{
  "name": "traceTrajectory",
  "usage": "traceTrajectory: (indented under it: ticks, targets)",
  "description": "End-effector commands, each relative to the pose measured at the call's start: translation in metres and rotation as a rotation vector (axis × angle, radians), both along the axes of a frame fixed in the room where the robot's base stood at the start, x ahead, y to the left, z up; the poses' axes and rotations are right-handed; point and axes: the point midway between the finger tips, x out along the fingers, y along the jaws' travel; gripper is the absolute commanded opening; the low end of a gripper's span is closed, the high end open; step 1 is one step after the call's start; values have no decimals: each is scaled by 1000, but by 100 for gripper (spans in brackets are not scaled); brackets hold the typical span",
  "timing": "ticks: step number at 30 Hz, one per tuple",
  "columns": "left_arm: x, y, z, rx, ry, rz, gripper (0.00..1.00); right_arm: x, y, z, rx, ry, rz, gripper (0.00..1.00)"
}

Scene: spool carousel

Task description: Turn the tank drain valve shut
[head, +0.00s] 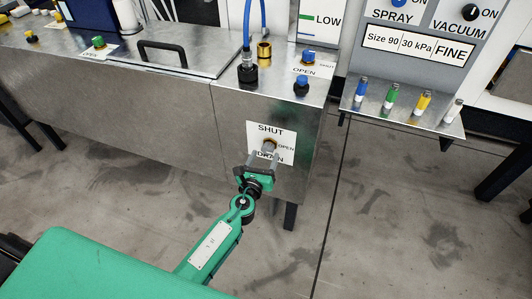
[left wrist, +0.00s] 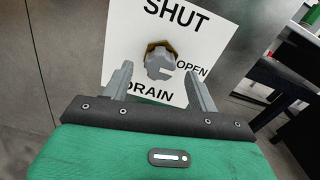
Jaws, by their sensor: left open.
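The drain valve (head: 269,146) is a grey knob with a brass collar on the front of the steel tank (head: 150,95). Behind it is a white label (head: 288,131) reading SHUT at the top, OPEN at the right and DRAIN below. In the left wrist view the knob (left wrist: 160,62) shows a pale mark on its right side, towards OPEN. My left gripper (head: 263,162) is in front of the valve. Its fingers (left wrist: 160,85) are open, one at each lower side of the knob, with gaps visible. I cannot tell their exact depth. My right gripper is not in view.
The tank top has a black handle (head: 162,53), a blue hose (head: 247,25) and a blue knob (head: 301,86) near its right end. A panel shelf (head: 400,117) with several coloured pegs stands to the right. Tank legs (head: 289,215) reach the floor, which is clear around my arm.

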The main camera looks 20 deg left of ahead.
Motion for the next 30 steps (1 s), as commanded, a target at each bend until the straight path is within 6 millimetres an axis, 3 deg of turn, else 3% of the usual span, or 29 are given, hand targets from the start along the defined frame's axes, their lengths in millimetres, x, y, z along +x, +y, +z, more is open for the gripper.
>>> traceTrajectory:
  ticks: [6, 17, 24, 30]
  targets:
    - [22, 0, 0, -1, 0, 0, 59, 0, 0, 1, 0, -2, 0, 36]
    - [26, 0, -1, -1, 1, 0, 59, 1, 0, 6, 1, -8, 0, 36]
    - [26, 0, 0, -1, 1, 0, 16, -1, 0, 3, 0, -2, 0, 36]
    - [26, 0, -1, -8, 1, 0, 15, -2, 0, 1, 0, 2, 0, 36]
